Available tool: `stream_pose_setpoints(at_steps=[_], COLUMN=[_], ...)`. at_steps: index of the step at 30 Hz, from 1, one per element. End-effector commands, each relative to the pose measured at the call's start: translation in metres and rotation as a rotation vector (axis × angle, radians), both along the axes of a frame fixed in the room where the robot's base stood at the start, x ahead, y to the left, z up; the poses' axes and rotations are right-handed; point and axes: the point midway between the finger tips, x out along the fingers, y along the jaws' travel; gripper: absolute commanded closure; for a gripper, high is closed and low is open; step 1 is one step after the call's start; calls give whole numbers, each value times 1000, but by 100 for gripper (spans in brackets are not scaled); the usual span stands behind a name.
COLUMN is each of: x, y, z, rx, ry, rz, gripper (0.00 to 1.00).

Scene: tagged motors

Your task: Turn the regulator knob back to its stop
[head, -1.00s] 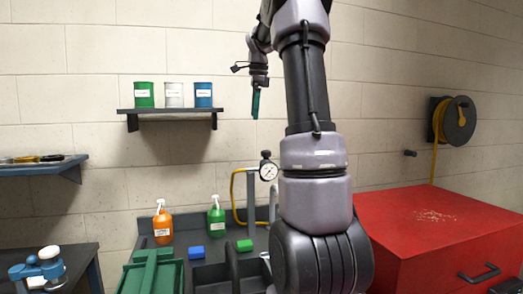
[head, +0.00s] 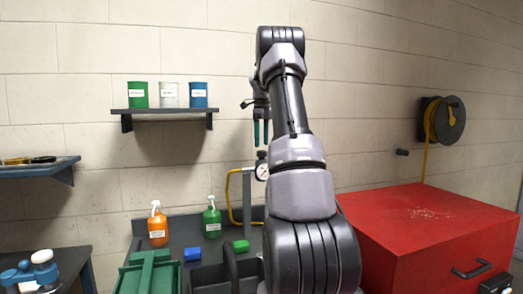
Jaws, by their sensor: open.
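The regulator's dark knob (head: 261,154) sits on top of the regulator, just above a round white-faced gauge (head: 263,172). The regulator is on a grey upright post (head: 246,195) behind the bench, with a yellow hose (head: 231,200) curving beside it. My gripper (head: 261,132) hangs with its two teal fingers pointing down, apart and empty, just above the knob in the picture. Whether the fingertips reach the knob's depth I cannot tell. My arm hides the area right of the gauge.
A shelf (head: 170,111) with three cans is at upper left. A red cabinet (head: 430,225) stands right.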

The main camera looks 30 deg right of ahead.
Motion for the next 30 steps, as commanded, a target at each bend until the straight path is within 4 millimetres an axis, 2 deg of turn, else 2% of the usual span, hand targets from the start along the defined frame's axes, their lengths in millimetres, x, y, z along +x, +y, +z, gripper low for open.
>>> stream_pose_setpoints(at_steps=[3, 7, 18, 20, 24, 25, 30], x=[0, 0, 0, 0, 0, 0, 0], y=[1, 0, 1, 1, 0, 0, 0], z=[-20, -33, -39, -39, -39, -39, -39], rx=[3, 0, 0, 1, 0, 0, 0], ry=[2, 0, -1, -1, -1, -1, -1], rz=[1, 2, 2, 2, 2, 2, 8], gripper=[19, 19, 19, 38, 91, 100, 100])
